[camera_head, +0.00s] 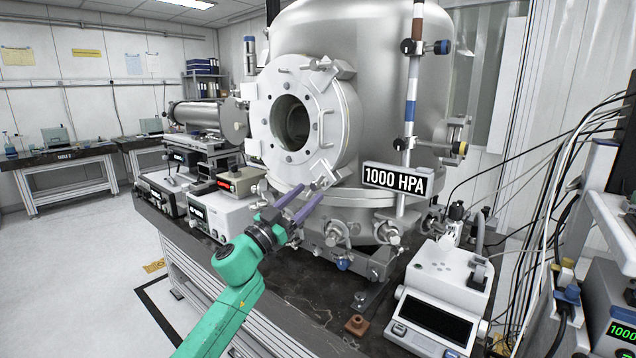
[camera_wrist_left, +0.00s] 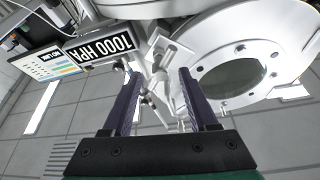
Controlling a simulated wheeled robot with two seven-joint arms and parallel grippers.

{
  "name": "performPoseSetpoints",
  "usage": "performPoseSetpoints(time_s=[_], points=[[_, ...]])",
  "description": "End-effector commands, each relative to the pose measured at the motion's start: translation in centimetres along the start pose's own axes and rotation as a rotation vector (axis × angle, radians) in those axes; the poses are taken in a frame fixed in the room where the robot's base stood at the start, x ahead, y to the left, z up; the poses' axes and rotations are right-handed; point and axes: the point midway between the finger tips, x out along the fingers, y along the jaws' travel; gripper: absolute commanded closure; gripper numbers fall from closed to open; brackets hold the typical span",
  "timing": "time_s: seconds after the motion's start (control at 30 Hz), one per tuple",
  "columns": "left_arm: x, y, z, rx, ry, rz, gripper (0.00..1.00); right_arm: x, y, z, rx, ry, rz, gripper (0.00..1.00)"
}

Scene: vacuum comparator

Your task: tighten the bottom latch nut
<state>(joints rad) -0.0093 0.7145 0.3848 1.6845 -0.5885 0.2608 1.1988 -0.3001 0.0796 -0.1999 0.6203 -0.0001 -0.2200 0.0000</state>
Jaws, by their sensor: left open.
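The bottom latch (camera_head: 318,172) is a grey metal clamp at the lower edge of the chamber's round port flange (camera_head: 335,130). Its nut (camera_head: 319,184) is small and its exact shape is hard to make out. My left gripper (camera_head: 309,191) is open, its two purple-grey fingers pointing up at the latch from below. In the left wrist view the latch (camera_wrist_left: 172,60) shows beyond and between the open fingers (camera_wrist_left: 159,76). No contact is clear. My right gripper is not in view.
The steel vacuum chamber (camera_head: 375,60) stands on a dark bench. A "1000 HPA" sign (camera_head: 395,179) is to the right of the latch. Valve fittings (camera_head: 338,232) sit below the flange. Instruments (camera_head: 213,212) stand left, and a white device (camera_head: 443,285) stands right.

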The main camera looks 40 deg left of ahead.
Motion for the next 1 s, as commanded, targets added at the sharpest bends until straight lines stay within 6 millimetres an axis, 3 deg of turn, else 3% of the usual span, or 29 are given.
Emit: performPoseSetpoints(time_s=[0.03,0.2,0.5,0.53,0.67,0.7,1.0], points=[[1.3,-0.1,-0.5,0.001,0.003,-0.001,0.41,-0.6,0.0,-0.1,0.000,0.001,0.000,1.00],[3.8,-0.1,-0.2,0.001,0.001,-0.002,0.41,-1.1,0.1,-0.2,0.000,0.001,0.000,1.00],[4.3,0.0,0.1,0.001,-0.002,0.000,0.41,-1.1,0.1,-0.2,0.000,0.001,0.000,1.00],[4.3,0.0,0.1,0.001,-0.002,0.000,0.45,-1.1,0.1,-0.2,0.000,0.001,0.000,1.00],[4.3,0.0,0.1,0.001,-0.001,0.000,0.94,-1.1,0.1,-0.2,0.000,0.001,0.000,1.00],[4.3,0.0,0.1,0.001,-0.001,0.000,1.00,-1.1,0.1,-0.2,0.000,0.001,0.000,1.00],[4.3,0.0,0.1,0.003,-0.002,0.001,1.00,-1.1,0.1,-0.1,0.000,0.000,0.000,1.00]])
